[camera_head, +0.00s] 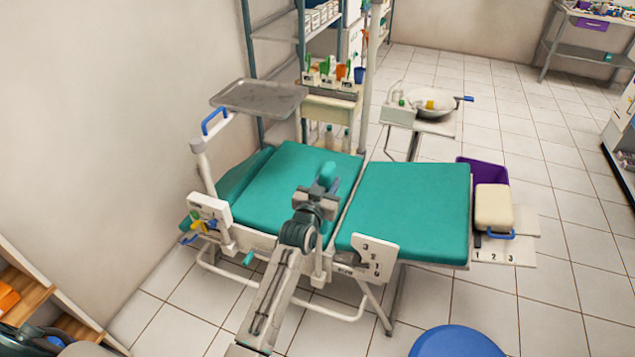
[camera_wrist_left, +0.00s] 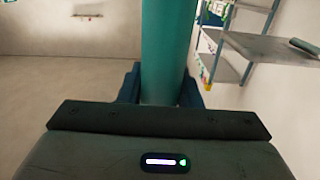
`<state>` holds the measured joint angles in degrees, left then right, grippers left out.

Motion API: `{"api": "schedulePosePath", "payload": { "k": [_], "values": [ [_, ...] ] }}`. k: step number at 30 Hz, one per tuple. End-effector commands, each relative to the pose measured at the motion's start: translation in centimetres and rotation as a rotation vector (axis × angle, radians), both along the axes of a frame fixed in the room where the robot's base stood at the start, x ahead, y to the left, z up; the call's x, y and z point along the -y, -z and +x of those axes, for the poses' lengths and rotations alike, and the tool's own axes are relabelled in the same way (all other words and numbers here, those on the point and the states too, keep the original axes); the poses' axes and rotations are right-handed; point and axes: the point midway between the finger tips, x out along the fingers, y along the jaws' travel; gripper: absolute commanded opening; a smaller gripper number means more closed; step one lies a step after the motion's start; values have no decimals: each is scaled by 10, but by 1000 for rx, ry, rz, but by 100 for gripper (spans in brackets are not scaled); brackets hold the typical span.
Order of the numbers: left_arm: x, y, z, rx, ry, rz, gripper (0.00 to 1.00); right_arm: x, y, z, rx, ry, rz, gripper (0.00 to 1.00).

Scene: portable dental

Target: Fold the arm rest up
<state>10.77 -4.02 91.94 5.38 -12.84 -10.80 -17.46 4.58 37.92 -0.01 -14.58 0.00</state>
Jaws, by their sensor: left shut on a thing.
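The dental chair (camera_head: 405,205) has teal cushions on a white frame and fills the middle of the head view. The teal arm rest (camera_head: 328,172) shows as a short rounded piece above the near side of the seat. My left gripper (camera_head: 325,186) is shut on it. In the left wrist view the arm rest (camera_wrist_left: 166,45) is a long teal bar running up the picture between the blue fingers of my left gripper (camera_wrist_left: 160,90). My gripper and forearm hide its lower part and hinge in the head view. My right gripper is not in view.
A metal tray (camera_head: 258,97) on a post stands at the chair's left end. A basin (camera_head: 430,103) stands behind the chair. A blue stool top (camera_head: 456,342) is at the front. A purple bin (camera_head: 488,167) is at the right. Tiled floor at far right is clear.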

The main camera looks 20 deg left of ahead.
Motion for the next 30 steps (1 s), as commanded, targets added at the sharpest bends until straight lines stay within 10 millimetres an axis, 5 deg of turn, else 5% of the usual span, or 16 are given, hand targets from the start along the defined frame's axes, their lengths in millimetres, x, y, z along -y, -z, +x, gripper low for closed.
{"api": "schedulePosePath", "payload": {
  "k": [21,22,24,30],
  "values": [
    [13,6,-1,-3,1,77,0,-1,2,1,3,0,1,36],
    [13,6,-1,-3,1,77,35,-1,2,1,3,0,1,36],
    [13,5,-1,-3,1,76,49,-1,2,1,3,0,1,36],
    [13,4,-1,0,1,75,53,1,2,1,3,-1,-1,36]
  ]
}}
